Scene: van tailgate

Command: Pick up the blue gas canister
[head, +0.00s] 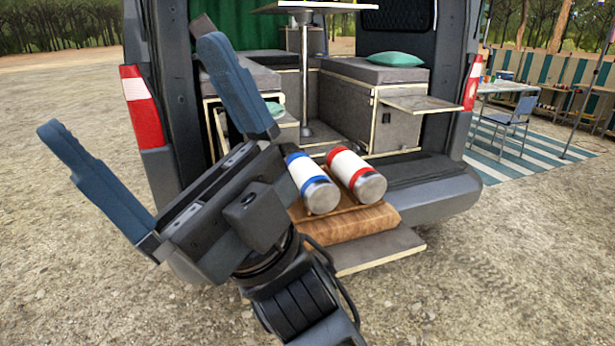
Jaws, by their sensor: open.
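The blue gas canister (308,181) is a white cylinder with blue bands and a bare metal end. It lies on its side on a wooden block (350,224) at the van's tailgate, its metal end toward me. A like canister with red bands (357,174) lies just to its right. My gripper (122,88) is open and empty, its two blue fingers spread wide and pointing up and left. It is in the left of the view, nearer to me than the canisters and apart from them. My gripper's body covers a little of the left side around the blue canister.
The van's bumper (445,195) and open rear frame surround the load space. Inside are a bench with a green cushion (396,59) and a table on a post (305,80). A low step (375,252) juts out below the wooden block.

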